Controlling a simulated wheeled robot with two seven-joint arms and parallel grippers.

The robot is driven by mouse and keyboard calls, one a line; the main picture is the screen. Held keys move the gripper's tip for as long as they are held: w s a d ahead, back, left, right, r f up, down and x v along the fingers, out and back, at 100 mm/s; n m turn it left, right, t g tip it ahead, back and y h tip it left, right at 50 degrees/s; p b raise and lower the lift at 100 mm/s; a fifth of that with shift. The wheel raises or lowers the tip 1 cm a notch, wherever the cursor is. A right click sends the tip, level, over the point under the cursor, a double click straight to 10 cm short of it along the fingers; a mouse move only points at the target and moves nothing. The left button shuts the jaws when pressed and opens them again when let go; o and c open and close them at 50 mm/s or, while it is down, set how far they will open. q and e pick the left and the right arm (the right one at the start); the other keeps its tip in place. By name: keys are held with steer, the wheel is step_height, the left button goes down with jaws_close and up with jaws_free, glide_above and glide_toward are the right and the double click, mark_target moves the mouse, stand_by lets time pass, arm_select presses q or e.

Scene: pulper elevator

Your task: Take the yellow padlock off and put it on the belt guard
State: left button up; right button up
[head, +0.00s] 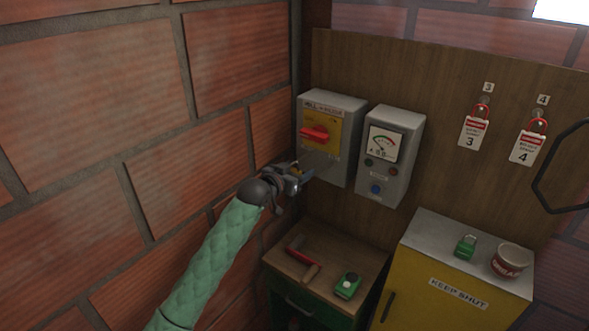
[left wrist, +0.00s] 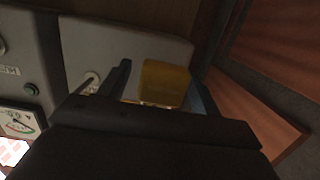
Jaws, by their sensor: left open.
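The yellow padlock (left wrist: 165,84) is between the two fingers of my open left gripper (left wrist: 160,92) in the left wrist view. Whether the fingers touch it is unclear. In the head view my left gripper (head: 297,175) is at the lower left of the grey isolator box (head: 342,171), and only a little yellow shows between its fingers. The box has a red handle (head: 314,133) on a yellow plate. The padlock's shackle is hidden. I cannot make out a belt guard. My right gripper is not in view.
A grey meter box (head: 400,122) is beside the isolator. Red padlocks with tags (head: 473,134) hang on the board. A green padlock (head: 465,246) and a tin (head: 511,260) stand on the yellow cabinet (head: 420,280). Tools lie on a low bench (head: 335,245). A brick wall is close at left.

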arm_select(q)
steer(key=shift+w+d+f, duration=0.1)
steer(key=c, duration=1.1)
